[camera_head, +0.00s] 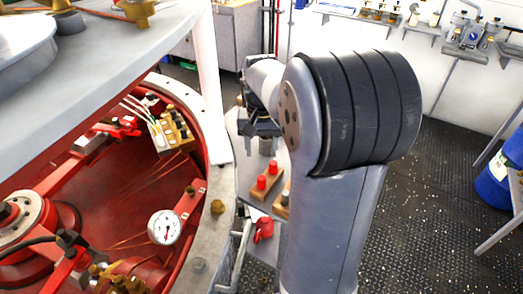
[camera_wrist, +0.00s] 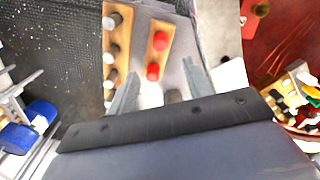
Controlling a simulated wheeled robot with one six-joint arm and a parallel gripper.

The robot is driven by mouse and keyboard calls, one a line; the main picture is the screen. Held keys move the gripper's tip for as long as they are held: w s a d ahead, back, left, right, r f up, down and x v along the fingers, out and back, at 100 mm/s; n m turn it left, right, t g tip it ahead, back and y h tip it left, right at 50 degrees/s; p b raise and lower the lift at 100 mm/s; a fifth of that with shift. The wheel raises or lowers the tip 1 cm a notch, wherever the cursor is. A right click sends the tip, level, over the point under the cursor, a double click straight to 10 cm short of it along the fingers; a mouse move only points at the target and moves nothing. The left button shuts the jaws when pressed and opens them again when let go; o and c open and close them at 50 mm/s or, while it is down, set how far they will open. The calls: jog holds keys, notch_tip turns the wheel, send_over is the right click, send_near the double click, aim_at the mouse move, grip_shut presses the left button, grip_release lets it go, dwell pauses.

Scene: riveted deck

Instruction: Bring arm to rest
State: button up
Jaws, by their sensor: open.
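My arm fills the middle of the head view, with its thick black-banded joint close to the camera. My gripper (camera_head: 267,146) is partly hidden behind the arm, over a small grey side shelf (camera_head: 230,128). In the wrist view my gripper (camera_wrist: 160,88) is open. Its two grey fingers stand apart with nothing between them. A wooden block with red pegs (camera_wrist: 160,31) lies beyond the fingertips, and it also shows in the head view (camera_head: 265,184). A second wooden block with dark and grey pegs (camera_wrist: 117,50) lies beside it.
A red round vessel (camera_head: 120,178) with a pressure gauge (camera_head: 165,227) and a multi-coloured connector block (camera_head: 173,130) is at left, under a raised grey lid (camera_head: 110,70). A blue drum (camera_head: 494,175) stands at right. Black textured floor (camera_head: 430,220) lies open between.

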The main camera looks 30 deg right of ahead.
aim_at(262, 178)
notch_tip(262, 178, down, 11)
jog(key=shift+r, duration=0.3)
dwell(0.4)
